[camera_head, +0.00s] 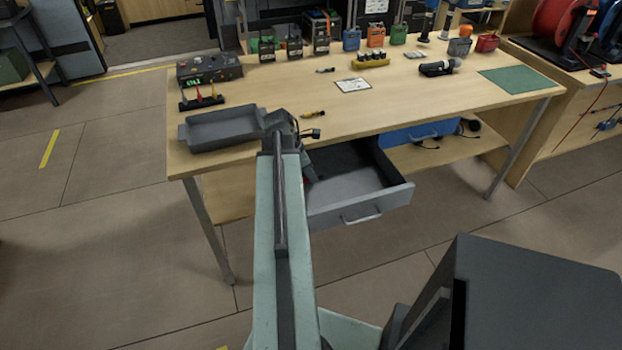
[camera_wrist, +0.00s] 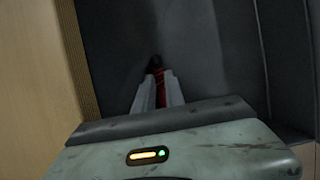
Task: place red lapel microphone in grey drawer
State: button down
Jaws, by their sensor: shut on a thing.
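My gripper (camera_wrist: 158,82) is shut on the red lapel microphone (camera_wrist: 159,92), which shows between the two fingers in the wrist view, with a dark tip (camera_wrist: 155,62) just past them. The grey drawer (camera_head: 360,200) stands pulled open under the front of the workbench in the head view. My arm reaches to its left part and hides that corner. In the wrist view the dark grey drawer floor (camera_wrist: 205,60) lies beneath the microphone. I cannot tell whether the microphone touches the floor.
A grey open tray (camera_head: 225,130) sits on the bench's left front corner, close to my arm.

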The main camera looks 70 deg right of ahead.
jog(key=shift+f, duration=0.1)
jog(key=c, duration=1.4)
grip_release()
jog(key=p+v, duration=1.1)
jog(key=v, duration=0.1)
jog(key=shift+r, duration=0.25)
jog(key=shift+w, duration=0.1)
